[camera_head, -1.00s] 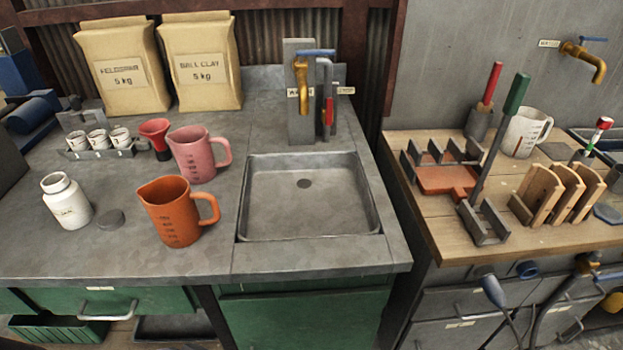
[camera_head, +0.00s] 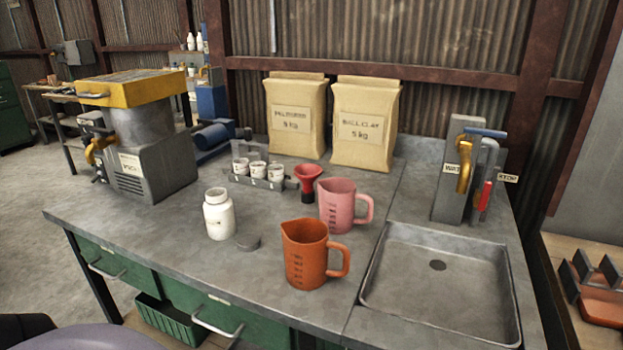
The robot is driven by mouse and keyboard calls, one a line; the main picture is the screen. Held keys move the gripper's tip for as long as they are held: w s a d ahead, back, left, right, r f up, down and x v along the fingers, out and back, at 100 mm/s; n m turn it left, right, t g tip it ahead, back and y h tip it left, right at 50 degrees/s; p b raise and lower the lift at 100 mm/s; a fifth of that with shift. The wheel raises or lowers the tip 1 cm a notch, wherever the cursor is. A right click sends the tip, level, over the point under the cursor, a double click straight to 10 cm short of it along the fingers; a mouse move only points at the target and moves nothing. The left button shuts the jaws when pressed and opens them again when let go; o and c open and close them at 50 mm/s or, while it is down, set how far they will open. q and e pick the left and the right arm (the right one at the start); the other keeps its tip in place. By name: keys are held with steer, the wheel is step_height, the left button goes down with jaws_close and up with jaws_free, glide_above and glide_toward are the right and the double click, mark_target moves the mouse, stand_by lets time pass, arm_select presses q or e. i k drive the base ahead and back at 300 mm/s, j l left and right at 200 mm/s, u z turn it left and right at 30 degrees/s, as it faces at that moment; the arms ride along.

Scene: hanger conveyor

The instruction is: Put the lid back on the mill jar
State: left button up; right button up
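The white mill jar (camera_head: 219,216) stands upright on the grey bench, left of the orange jug. Its neck shows at the top with no lid seen on it. Neither of my grippers is in view.
A red funnel (camera_head: 307,180) and small cups (camera_head: 257,172) stand behind the jar. A yellow-topped machine (camera_head: 137,130) is at left; a sink (camera_head: 440,285) at right.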

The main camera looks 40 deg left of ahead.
mark_target(218, 208)
steer(key=u, duration=1.8)
